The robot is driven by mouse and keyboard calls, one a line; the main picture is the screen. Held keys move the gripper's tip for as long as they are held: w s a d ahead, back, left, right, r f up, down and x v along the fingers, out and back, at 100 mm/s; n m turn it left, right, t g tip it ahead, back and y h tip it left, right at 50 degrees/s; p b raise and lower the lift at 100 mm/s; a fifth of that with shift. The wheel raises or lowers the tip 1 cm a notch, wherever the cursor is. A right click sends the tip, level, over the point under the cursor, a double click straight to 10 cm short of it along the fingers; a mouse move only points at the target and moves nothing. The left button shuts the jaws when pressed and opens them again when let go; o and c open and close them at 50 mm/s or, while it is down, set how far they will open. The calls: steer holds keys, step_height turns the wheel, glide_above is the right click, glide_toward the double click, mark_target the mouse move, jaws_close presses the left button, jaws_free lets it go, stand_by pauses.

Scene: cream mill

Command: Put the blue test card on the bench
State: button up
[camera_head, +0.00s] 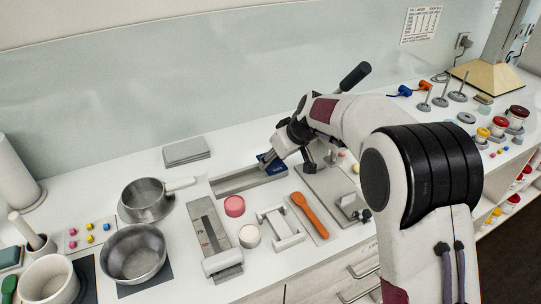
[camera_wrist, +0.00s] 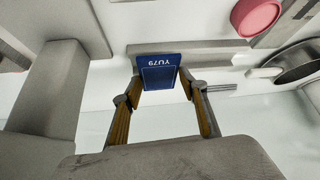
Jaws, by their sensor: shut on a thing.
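The blue test card (camera_wrist: 159,73) is between the two fingertips of my gripper (camera_wrist: 161,86) in the wrist view, with white lettering that reads upside down as "YU79". My gripper is shut on it. In the head view the blue card (camera_head: 271,165) shows partly, beneath my gripper (camera_head: 275,158), at the right end of a long grey tray (camera_head: 232,190). I cannot tell whether the card touches the tray. The white bench (camera_head: 180,188) runs along the wall.
A grey stack (camera_head: 187,151) lies behind the tray. A pink disc (camera_head: 234,206), a white disc (camera_head: 249,236), a grey gauge block (camera_head: 208,235) and an orange spatula (camera_head: 309,214) are in front. Two steel pans (camera_head: 135,253) stand left. Bare bench shows between stack and tray.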

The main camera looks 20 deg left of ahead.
steer(key=s+d, duration=0.3)
steer(key=d, duration=0.1)
steer(key=s+d, duration=0.2)
steer(key=d, duration=0.2)
steer(key=s+d, duration=0.3)
steer(key=d, duration=0.2)
steer(key=shift+s, duration=0.3)
stand_by(0.6)
steer(key=d+r+m, duration=0.1)
steer(key=d, duration=0.3)
steer(key=d+m+t+h, duration=0.1)
steer(key=d, duration=0.4)
steer(key=d+r+m, duration=0.1)
steer(key=d, duration=0.3)
steer(key=shift+w+d+r+m+t+h, duration=0.3)
steer(key=shift+d+m, duration=0.05)
steer(key=shift+m, duration=0.05)
steer(key=s+d+r+m+h, duration=0.1)
steer(key=d+m, duration=0.1)
steer(key=d, duration=0.4)
steer(key=s+d+r+m+t, duration=0.1)
steer(key=s+d+m, duration=0.1)
steer(key=d, duration=0.4)
steer(key=shift+d+h, duration=0.35)
steer(key=shift+h, duration=0.05)
steer(key=shift+f, duration=0.1)
